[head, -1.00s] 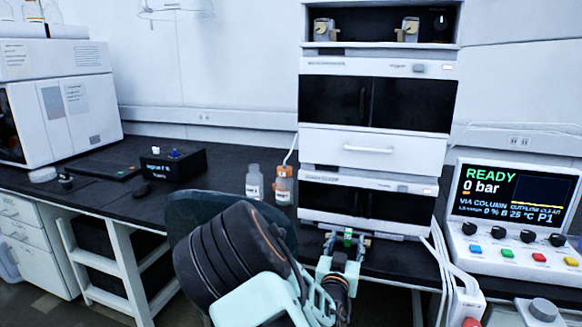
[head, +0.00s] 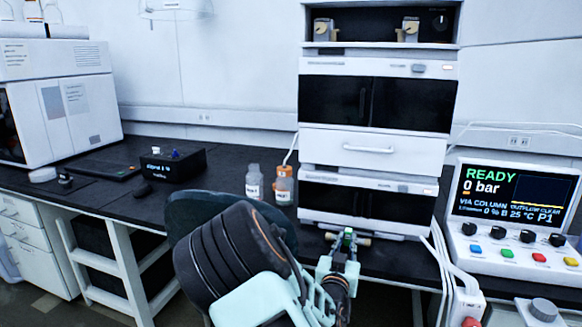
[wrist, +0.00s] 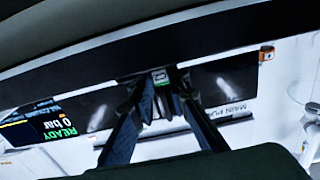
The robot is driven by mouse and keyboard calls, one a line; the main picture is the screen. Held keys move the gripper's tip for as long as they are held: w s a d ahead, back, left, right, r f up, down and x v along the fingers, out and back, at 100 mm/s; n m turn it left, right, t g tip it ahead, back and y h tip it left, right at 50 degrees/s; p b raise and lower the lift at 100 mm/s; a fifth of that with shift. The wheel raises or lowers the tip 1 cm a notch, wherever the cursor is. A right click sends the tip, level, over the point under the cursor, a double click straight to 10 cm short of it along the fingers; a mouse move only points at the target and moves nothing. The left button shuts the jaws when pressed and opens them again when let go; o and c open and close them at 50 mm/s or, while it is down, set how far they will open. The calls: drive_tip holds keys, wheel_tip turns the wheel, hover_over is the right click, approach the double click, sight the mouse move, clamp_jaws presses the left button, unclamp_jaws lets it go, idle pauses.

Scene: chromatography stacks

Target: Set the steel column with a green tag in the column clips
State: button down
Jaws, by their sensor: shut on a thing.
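The steel column (head: 362,241) lies crosswise in my gripper (head: 347,248), at the front edge of the bench below the instrument stack. Its green tag (head: 349,233) faces up between the fingertips. In the wrist view, my gripper's two dark fingers (wrist: 160,85) close on the column, and the pale and green tag (wrist: 160,77) shows between their tips. Most of the column is hidden there. Two metal fittings with beige holders, which may be the column clips (head: 325,33), sit in the open top bay of the stack, well above my gripper.
The instrument stack (head: 375,140) stands behind my gripper. Two bottles (head: 254,182) stand to its left. White cables (head: 437,262) and a control panel (head: 512,215) reading READY, 0 bar are to the right. The black bench (head: 225,185) has some clear room left of the bottles.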

drive_tip(key=shift+s, duration=0.1)
idle(0.4)
drive_tip(key=s+a+r+p, duration=0.2)
drive_tip(key=s+r, duration=0.1)
drive_tip(key=s, duration=0.2)
drive_tip(key=shift+s, duration=0.3)
idle(0.4)
drive_tip(key=shift+d, duration=0.1)
idle(0.9)
drive_tip(key=r+n+y, duration=0.2)
drive_tip(key=y, duration=0.1)
drive_tip(key=s+r+n+y, duration=0.1)
drive_tip(key=r+y, duration=0.1)
drive_tip(key=shift+d+t, duration=0.25)
drive_tip(key=shift+t, duration=0.15)
